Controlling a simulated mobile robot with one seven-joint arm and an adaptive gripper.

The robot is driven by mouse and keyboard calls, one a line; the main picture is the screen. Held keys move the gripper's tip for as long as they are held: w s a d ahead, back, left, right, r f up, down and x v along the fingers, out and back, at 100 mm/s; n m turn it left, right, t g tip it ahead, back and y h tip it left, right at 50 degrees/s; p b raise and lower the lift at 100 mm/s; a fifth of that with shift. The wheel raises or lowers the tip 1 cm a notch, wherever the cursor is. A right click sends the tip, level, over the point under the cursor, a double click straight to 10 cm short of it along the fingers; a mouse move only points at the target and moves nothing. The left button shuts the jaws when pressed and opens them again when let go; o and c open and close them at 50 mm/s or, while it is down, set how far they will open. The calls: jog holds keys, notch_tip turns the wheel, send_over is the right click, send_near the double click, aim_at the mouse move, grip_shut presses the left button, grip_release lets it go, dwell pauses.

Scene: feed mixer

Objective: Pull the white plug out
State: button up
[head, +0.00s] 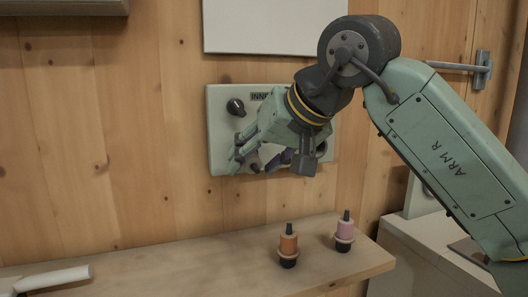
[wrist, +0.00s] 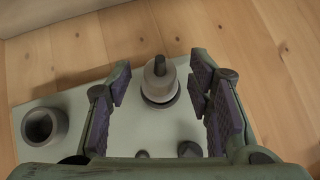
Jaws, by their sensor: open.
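The white plug (wrist: 159,83) shows in the wrist view as a pale round body with a dark tip, sitting in a ringed socket on the pale panel (wrist: 140,130). My gripper (wrist: 160,92) is open, with one dark-padded finger pair on each side of the plug and a gap visible on both sides. In the head view my gripper (head: 257,160) is in front of the panel (head: 222,150) on the wooden wall. The white plug cannot be made out there behind my gripper.
An empty round socket (wrist: 42,126) and several small dark knobs (wrist: 190,149) are on the panel. A black knob (head: 236,106) is at its upper left. An orange plug (head: 288,244) and a pink plug (head: 345,231) stand on the shelf (head: 200,262) below.

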jog(key=shift+c, duration=0.2)
grip_shut()
dwell(0.9)
